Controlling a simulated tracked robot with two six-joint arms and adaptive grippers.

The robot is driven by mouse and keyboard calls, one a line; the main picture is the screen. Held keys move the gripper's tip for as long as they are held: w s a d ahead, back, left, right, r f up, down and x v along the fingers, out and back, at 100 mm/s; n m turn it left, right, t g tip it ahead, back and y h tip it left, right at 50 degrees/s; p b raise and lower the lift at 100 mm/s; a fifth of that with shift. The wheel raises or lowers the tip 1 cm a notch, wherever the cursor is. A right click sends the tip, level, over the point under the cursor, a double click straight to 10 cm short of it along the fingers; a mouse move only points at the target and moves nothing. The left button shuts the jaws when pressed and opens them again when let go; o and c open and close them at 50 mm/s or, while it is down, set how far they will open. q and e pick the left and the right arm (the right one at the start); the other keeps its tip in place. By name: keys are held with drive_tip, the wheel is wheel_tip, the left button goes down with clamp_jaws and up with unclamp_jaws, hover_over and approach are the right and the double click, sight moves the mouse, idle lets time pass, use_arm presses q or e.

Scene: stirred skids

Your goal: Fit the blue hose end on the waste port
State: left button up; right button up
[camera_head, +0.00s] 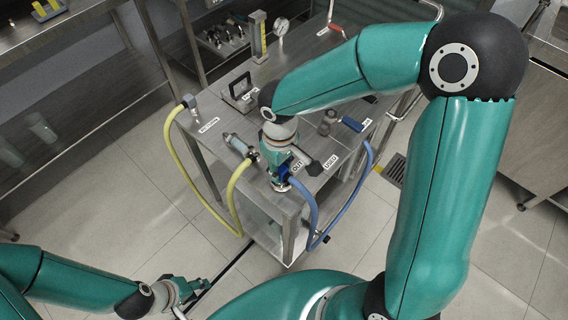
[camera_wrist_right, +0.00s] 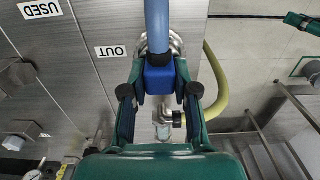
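The blue hose end (camera_wrist_right: 158,78) is a blue cuff on a lighter blue hose. It sits between the fingers of my right gripper (camera_wrist_right: 159,92), which press on both its sides. In the head view my right gripper (camera_head: 283,176) and the blue cuff are at the bench's front edge, beside the OUT label (camera_head: 297,167). A round steel fitting (camera_wrist_right: 176,44) shows just behind the cuff; I cannot tell whether they are joined. A port by the USED label (camera_head: 331,161) stands to the right. No label reading waste is legible. My left gripper (camera_head: 196,288) is low at the left, away from the bench; its fingers are unclear.
The blue hose (camera_head: 340,215) loops below the bench edge to a blue fitting (camera_head: 352,124) at the right. A yellow hose (camera_head: 200,199) hangs at the left. A gauge (camera_head: 282,26) and a flow meter (camera_head: 257,38) stand at the back of the steel bench (camera_head: 205,150).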

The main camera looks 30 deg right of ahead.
sight(281, 167)
clamp_jaws()
drive_tip(key=shift+d+r, duration=0.1)
drive_tip(key=shift+r, duration=0.1)
drive_tip(key=shift+s+r+p, duration=0.1)
drive_tip(key=shift+r+p, duration=0.3)
drive_tip(key=shift+r, duration=0.05)
drive_tip(key=shift+r+p, duration=2.3)
drive_tip(key=shift+r, duration=0.7)
